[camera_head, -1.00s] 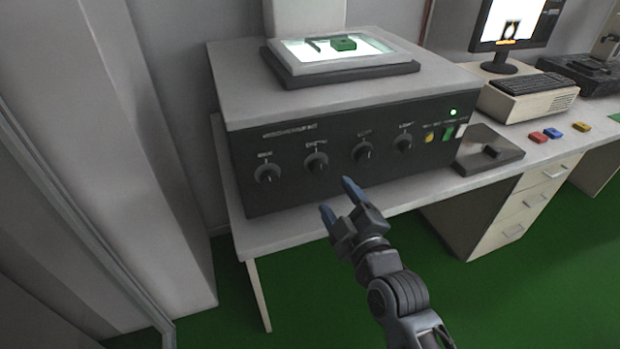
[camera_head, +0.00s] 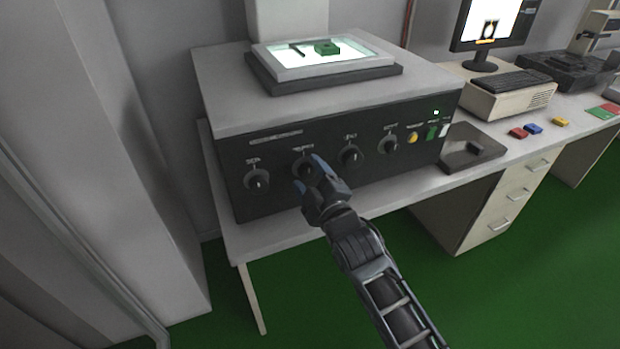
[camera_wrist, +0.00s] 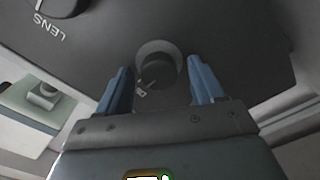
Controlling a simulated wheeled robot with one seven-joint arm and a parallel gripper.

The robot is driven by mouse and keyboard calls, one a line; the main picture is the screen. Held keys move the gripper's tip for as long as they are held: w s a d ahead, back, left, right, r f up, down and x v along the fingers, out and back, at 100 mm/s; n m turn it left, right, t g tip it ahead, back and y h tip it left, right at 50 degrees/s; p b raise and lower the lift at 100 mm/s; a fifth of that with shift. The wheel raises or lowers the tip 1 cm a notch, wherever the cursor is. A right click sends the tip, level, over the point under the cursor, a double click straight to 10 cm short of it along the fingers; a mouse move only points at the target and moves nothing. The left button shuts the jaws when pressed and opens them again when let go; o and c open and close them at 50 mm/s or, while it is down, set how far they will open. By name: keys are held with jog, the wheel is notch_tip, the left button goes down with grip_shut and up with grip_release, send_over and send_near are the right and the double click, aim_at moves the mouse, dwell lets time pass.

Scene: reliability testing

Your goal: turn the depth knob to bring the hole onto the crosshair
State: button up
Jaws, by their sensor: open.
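A dark panel (camera_head: 340,182) on the front of the grey machine carries a row of round knobs. The second knob from the left (camera_head: 303,168) has a blurred label, possibly DEPTH. My gripper (camera_head: 309,175) is open, its blue fingertips on either side of this knob. In the wrist view the knob (camera_wrist: 158,68) lies between and just beyond the two fingers, with gaps visible beside it. I cannot tell whether they touch it. The monitor (camera_head: 490,22) shows a dark shape on white with an orange bar; hole and crosshair are too small to make out.
Neighbouring knobs sit at the left (camera_head: 257,180) and right (camera_head: 350,156); the right one's LENS label shows in the wrist view. A lit stage (camera_head: 277,71) with a green block (camera_head: 327,48) is on top. A keyboard (camera_head: 512,82) and coloured blocks lie to the right.

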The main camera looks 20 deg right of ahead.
jog(key=shift+c, duration=0.2)
jog(key=c, duration=1)
jog(key=shift+m, duration=0.3)
jog(key=m+b, duration=0.2)
jog(key=m, duration=0.1)
jog(key=shift+f+m, duration=0.15)
jog(key=shift+m, duration=0.15)
jog(key=m+b, duration=0.2)
jog(key=m, duration=0.9)
jog(key=shift+b, duration=0.4)
jog(key=shift+m, duration=2.5)
